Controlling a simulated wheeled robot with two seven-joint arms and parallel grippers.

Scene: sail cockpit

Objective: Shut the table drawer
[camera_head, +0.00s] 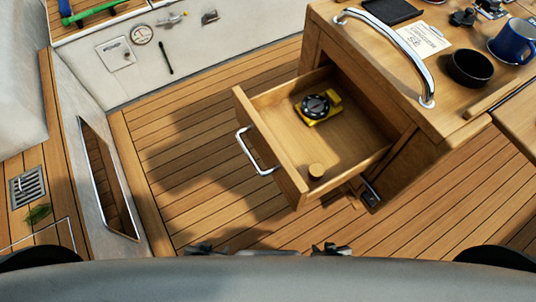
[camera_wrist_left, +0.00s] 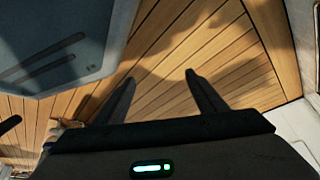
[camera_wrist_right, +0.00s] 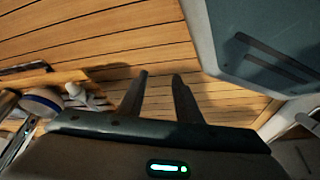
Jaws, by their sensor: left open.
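The wooden table drawer (camera_head: 268,152) is pulled well out of the table (camera_head: 440,125), its front facing left with a silver bar handle (camera_head: 252,152). My left gripper (camera_head: 206,249) and right gripper (camera_head: 331,249) show only at the bottom edge of the head view, apart from the drawer. In the left wrist view the left gripper (camera_wrist_left: 160,78) is open and empty over the deck. In the right wrist view the right gripper (camera_wrist_right: 160,75) has a gap between its fingers and is empty.
The table top carries a curved metal rail (camera_head: 395,50), a black bowl (camera_head: 469,68), a blue mug (camera_head: 514,42) and a paper card (camera_head: 422,38). Clear plank deck (camera_head: 185,170) lies left of the drawer. A white cockpit wall (camera_head: 95,150) stands further left.

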